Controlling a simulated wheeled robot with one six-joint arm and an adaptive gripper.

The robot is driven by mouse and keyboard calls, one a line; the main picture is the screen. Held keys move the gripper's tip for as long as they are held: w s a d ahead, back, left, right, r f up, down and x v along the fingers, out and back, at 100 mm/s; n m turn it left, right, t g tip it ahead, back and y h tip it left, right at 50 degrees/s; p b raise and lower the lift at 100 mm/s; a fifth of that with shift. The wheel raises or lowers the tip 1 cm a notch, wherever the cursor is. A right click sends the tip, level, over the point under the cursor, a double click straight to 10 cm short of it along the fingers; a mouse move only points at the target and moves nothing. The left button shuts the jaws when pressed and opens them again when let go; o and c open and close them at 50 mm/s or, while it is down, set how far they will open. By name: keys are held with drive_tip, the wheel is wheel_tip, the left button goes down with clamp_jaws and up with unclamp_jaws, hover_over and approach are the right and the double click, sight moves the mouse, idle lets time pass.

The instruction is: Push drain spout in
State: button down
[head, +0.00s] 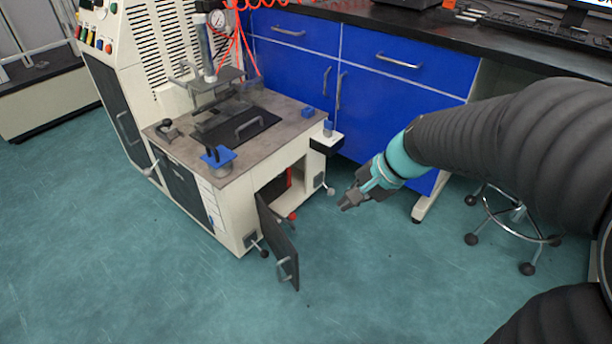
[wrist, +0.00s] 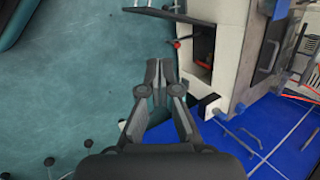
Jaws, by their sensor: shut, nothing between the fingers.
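The rheometer machine (head: 235,175) stands at left centre in the head view, with its lower compartment open. A small red piece (head: 292,215), which looks like the drain spout, pokes out at the bottom of that opening, beside the open door. In the wrist view a thin red piece with a dark end (wrist: 181,41) sticks out from the opening; I cannot tell its full shape. My gripper (head: 347,203) is shut and empty, in front of the machine and to the right of the red piece, apart from it. Its fingertips show in the wrist view (wrist: 157,72).
The dark compartment door (head: 278,243) hangs open toward the front. A small black-and-white ledge (head: 326,144) juts from the machine's right side. Blue cabinets (head: 300,60) stand behind. A wheeled stool (head: 510,222) is at right. The floor in front is clear.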

drive_tip(key=w+f+m+t+y+b, duration=0.1)
drive_tip(key=w+f+m+b, duration=0.1)
drive_tip(key=w+f+m, duration=0.6)
drive_tip(key=w+f+m+y+b, duration=0.15)
drive_tip(key=w+f, duration=0.25)
drive_tip(key=f, duration=0.8)
drive_tip(key=w+f+m+t+y+b, duration=0.1)
drive_tip(key=w+f+m+b, duration=0.1)
drive_tip(key=w+f+m, duration=0.6)
drive_tip(key=w+a+f+n+b, duration=0.1)
drive_tip(key=w+a+f+n, duration=0.1)
drive_tip(key=a+f, duration=0.5)
drive_tip(key=shift+w+a, duration=0.7)
drive_tip(key=shift+a, duration=0.95)
drive_tip(key=shift+f, duration=0.1)
